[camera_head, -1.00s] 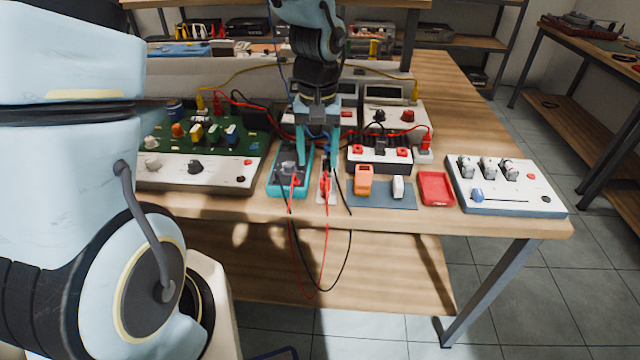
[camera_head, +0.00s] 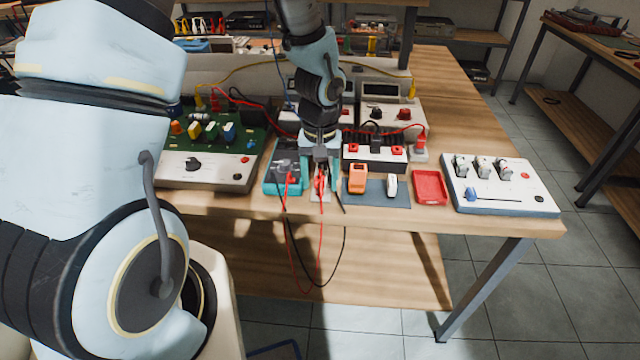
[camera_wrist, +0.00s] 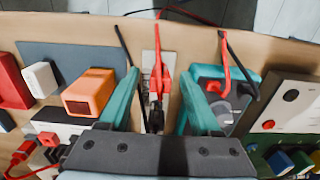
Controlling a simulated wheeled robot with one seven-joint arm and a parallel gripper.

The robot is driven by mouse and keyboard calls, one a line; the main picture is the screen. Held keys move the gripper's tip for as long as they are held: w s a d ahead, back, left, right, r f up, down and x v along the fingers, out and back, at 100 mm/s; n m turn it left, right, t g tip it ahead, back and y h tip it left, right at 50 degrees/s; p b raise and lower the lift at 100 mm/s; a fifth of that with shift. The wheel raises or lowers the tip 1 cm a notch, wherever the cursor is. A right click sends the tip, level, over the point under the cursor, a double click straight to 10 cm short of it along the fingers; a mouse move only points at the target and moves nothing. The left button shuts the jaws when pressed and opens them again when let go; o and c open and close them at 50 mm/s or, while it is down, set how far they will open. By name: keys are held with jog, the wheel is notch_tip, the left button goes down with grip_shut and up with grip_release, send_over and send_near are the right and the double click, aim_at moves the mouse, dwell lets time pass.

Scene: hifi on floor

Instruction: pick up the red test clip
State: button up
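The red test clip (camera_head: 321,182) lies near the front edge of the workbench, on a small pale plate, with a red lead hanging over the edge. In the wrist view the clip (camera_wrist: 160,82) shows between my two teal fingers. My gripper (camera_head: 318,187) is open around the clip, one finger on each side. In the wrist view my gripper (camera_wrist: 158,84) shows a gap on both sides of the clip. Whether the fingertips are level with the clip is hard to tell.
A teal meter (camera_head: 284,179) stands close to the left finger. An orange block (camera_head: 357,178) and a white block (camera_head: 391,186) sit on a blue-grey mat (camera_head: 373,200) to the right. A red tray (camera_head: 430,187) lies further right. A black socket box (camera_head: 375,157) stands behind.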

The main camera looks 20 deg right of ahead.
grip_shut()
dwell(0.3)
jog(key=shift+r, duration=0.1)
notch_tip(320, 180, up, 10)
jog(key=shift+f+b, duration=0.15)
jog(key=shift+b, duration=0.45)
notch_tip(320, 180, up, 7)
jog(key=p, duration=0.6)
send_over(320, 178)
dwell(0.8)
